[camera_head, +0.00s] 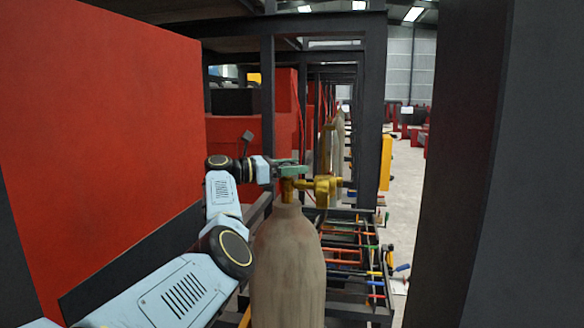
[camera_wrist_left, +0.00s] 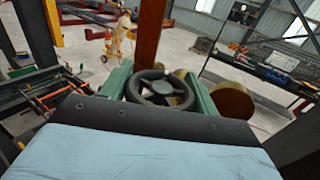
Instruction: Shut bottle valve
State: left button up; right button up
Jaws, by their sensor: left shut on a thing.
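A tall tan gas bottle (camera_head: 287,265) stands upright in the middle of the head view, with a brass valve (camera_head: 322,188) on top. In the left wrist view the valve's dark round handwheel (camera_wrist_left: 160,90) sits between the green fingers of my left gripper (camera_wrist_left: 161,92). In the head view my left gripper (camera_head: 291,171) comes in from the left at the valve's top and is shut on the handwheel. The gripper hides most of the wheel in the head view. A round brass part (camera_wrist_left: 232,101) of the valve shows right of the fingers. My right gripper is not in view.
A large red panel (camera_head: 100,130) stands close on the left. A dark post (camera_head: 455,200) stands close on the right. A rack with coloured tools (camera_head: 350,250) lies behind the bottle. Grey floor (camera_head: 405,190) is open between the rack and the right post.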

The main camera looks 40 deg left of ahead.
pick_arm(q)
jog(key=shift+d+f, duration=0.1)
dwell(0.5)
jog(key=o, duration=1)
jog(key=shift+c, duration=0.2)
jog(key=b+v, duration=0.4)
jog(key=v, duration=0.9)
jog(key=shift+a, duration=0.3)
